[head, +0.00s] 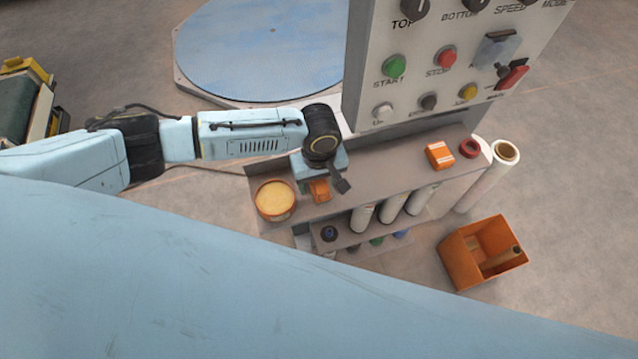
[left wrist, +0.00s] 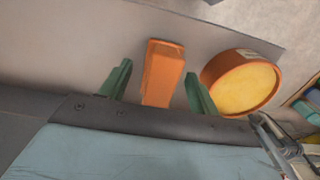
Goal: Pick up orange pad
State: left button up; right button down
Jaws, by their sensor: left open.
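The orange pad (head: 319,191) lies on the grey shelf, partly hidden under my left gripper (head: 311,185) in the head view. In the left wrist view the pad (left wrist: 162,75) shows as an orange block between the two green fingers of my left gripper (left wrist: 157,72). The fingers are open, with a gap on each side of the pad. Its near end is hidden behind the gripper body. My right gripper is not in view.
An orange tub of yellow material (head: 276,199) stands close beside the pad, also in the left wrist view (left wrist: 243,84). A control panel (head: 440,70) rises behind the shelf (head: 400,176). An orange-and-white box (head: 439,155) and red ring (head: 469,148) sit right. An orange bin (head: 462,262) is on the floor.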

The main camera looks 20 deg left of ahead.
pick_arm(q)
jog(key=shift+f, duration=0.1)
jog(key=c, duration=1.1)
notch_tip(320, 180, up, 10)
jog(key=shift+r+p, duration=0.1)
jog(key=shift+p, duration=0.4)
jog(key=o, duration=0.4)
jog(key=shift+c, duration=1.3)
